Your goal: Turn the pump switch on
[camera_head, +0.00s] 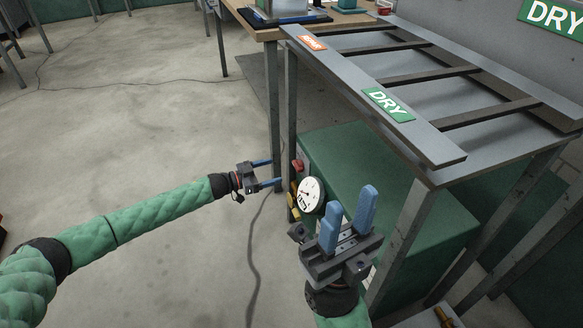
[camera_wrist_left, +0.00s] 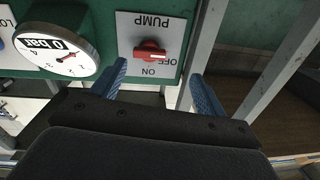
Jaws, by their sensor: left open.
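The pump switch (camera_wrist_left: 150,54) is a red knob on a white plate marked PUMP, OFF and ON, upside down in the left wrist view. Its handle lies roughly level there, with OFF to its lower right and ON below. In the head view the red switch (camera_head: 298,166) shows small on the front of the green cabinet (camera_head: 345,150). My left gripper (camera_head: 270,173) is open and empty, just in front of the switch and apart from it. In the left wrist view its blue fingers (camera_wrist_left: 160,88) lie either side below the knob. My right gripper (camera_head: 348,220) is open and empty, pointing up.
A round pressure gauge (camera_head: 311,195) sits beside the switch; its dial (camera_wrist_left: 62,47) shows in the left wrist view. A wooden table (camera_head: 262,34) is behind. The floor at left is open, with cables.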

